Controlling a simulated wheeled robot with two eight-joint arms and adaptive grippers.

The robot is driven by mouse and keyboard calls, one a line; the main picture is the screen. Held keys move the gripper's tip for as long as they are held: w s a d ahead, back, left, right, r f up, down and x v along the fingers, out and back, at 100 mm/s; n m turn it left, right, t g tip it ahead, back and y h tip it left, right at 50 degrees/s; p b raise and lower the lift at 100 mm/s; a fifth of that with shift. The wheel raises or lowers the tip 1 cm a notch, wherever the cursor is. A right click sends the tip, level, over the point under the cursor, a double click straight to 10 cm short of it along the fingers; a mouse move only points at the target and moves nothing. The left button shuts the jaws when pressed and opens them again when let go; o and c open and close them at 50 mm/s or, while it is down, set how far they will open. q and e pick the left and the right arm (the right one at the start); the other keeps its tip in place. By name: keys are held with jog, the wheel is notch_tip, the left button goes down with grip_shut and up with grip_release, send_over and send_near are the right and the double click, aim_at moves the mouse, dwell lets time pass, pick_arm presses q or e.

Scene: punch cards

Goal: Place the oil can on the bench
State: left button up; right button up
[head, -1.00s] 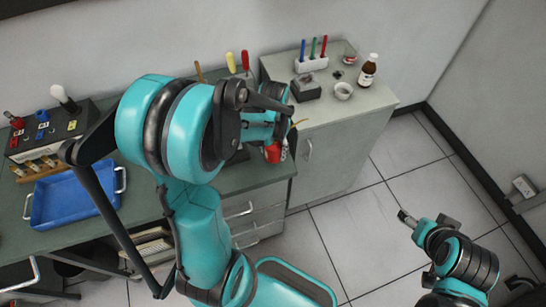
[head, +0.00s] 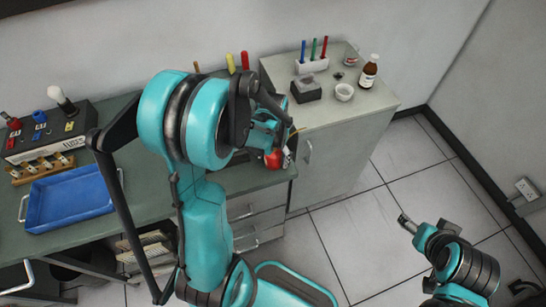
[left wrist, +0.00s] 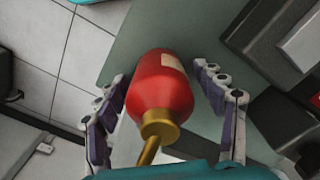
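The red oil can (head: 273,159) with a pale label is at the right end of the green bench (head: 240,179), close to its front corner. In the left wrist view the red can (left wrist: 160,85) shows with its brass collar and spout toward the camera. My left gripper (left wrist: 160,78) has its fingers on either side of the can, spread, with narrow gaps visible. In the head view the left gripper (head: 273,138) is partly hidden by its arm. Whether the can's base touches the bench is hidden. My right gripper (head: 405,222) is over the floor, away from the bench.
A blue tray (head: 30,218) and a switch box (head: 75,130) are on the bench's left. The grey cabinet (head: 330,120) at right holds a pen holder (head: 311,66), a white bowl (head: 344,92), a dark box (head: 306,91) and a brown bottle (head: 369,74). Yellow and red handles stand behind my arm.

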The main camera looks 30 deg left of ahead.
pick_arm(q)
jog(key=shift+r, duration=0.15)
jog(key=shift+r+p, duration=0.3)
jog(key=shift+r, duration=0.05)
notch_tip(320, 180, up, 11)
jog(key=p, duration=0.3)
jog(key=shift+r, duration=0.2)
jog(key=s+d+r+m+t, duration=0.1)
jog(key=s+d+r+t, duration=0.6)
jog(key=s+d, duration=0.1)
jog(key=shift+s+d+r, duration=0.15)
jog(key=shift+s+d, duration=0.1)
jog(key=shift+d, duration=0.3)
notch_tip(320, 180, down, 8)
jog(key=b, duration=0.7)
jog(key=shift+r, duration=0.25)
